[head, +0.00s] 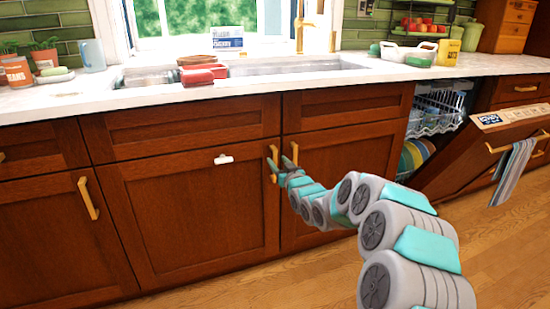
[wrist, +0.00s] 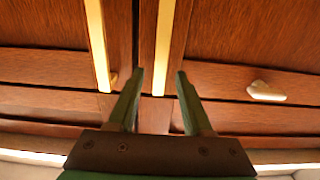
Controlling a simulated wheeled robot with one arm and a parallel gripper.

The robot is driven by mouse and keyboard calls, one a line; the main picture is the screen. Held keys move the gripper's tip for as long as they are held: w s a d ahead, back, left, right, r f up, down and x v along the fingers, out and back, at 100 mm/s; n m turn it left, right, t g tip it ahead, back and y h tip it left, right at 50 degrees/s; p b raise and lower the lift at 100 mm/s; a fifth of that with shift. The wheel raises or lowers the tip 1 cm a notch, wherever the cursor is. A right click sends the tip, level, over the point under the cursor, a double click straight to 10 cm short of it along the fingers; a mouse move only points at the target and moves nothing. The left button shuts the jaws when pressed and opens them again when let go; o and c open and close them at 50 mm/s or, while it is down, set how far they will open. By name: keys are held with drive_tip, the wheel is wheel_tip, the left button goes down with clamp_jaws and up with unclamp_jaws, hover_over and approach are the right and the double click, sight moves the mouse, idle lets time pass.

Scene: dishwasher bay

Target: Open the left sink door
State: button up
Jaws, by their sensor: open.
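The left sink door (head: 195,205) is a brown wooden cabinet door under the sink and looks closed. Its upright brass handle (head: 272,166) is near its right edge. My gripper (head: 279,168) is at this handle. In the wrist view, which looks flipped, the left door's handle (wrist: 167,40) lines up between the two open fingers (wrist: 160,72). No grip on it shows, and I cannot tell how deep the fingers reach. The right sink door (head: 345,170) also looks closed, and its handle (wrist: 98,45) lies outside the fingers.
The wooden floor (head: 235,290) before the left door looks clear.

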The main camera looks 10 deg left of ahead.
sight(276, 159)
drive_tip(key=shift+x, duration=0.95)
drive_tip(key=shift+w+a, duration=0.35)
drive_tip(key=shift+w, duration=0.2)
drive_tip(key=shift+c, duration=0.3)
clamp_jaws()
